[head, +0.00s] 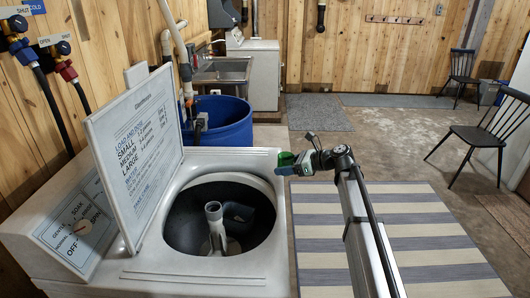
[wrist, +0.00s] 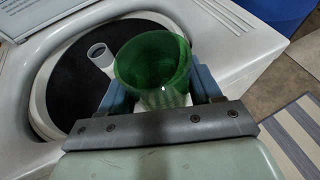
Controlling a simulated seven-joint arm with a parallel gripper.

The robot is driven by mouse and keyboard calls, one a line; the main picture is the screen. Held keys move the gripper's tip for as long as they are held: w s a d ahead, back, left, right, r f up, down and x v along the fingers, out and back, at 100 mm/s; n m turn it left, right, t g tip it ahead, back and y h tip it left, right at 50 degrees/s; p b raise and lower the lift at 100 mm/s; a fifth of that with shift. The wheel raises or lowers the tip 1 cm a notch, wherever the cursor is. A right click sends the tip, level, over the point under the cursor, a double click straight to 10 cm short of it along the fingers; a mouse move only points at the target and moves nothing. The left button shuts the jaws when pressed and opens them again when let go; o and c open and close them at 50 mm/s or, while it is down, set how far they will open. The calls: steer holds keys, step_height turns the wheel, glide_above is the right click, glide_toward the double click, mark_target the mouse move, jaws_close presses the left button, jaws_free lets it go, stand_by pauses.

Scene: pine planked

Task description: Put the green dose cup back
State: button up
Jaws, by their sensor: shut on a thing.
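The green dose cup (wrist: 151,64) is see-through and is held between the two fingers of my gripper (wrist: 158,93) in the wrist view. In the head view my gripper (head: 292,163) is at the right rim of the washer, with the green cup (head: 285,159) at its tip. The gripper is shut on the cup. The washer (head: 200,278) has its lid (head: 135,148) standing open with printed dose text on it. Its dark tub (head: 183,222) and pale central post (head: 214,213) are visible. Where the cup belongs cannot be told from these views.
A blue barrel (head: 222,125) stands behind the washer near a metal sink (head: 222,72). A striped rug (head: 420,225) covers the floor to the right. Dark chairs (head: 490,135) stand at the far right. Pipes (head: 177,50) run down the left wall.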

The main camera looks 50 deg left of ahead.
steer(key=w+a+r+n+g, duration=0.15)
steer(key=a+r, duration=0.25)
steer(key=a, duration=0.8)
steer(key=r, duration=0.1)
glide_above(265, 152)
steer(key=shift+m+t, duration=0.45)
steer(key=shift+w+f, duration=0.1)
steer(key=shift+f, duration=4.65)
steer(key=shift+f, duration=0.15)
steer(key=o, duration=1)
steer(key=shift+r, duration=0.2)
steer(key=v, duration=1.2)
steer(key=shift+w+a, duration=0.1)
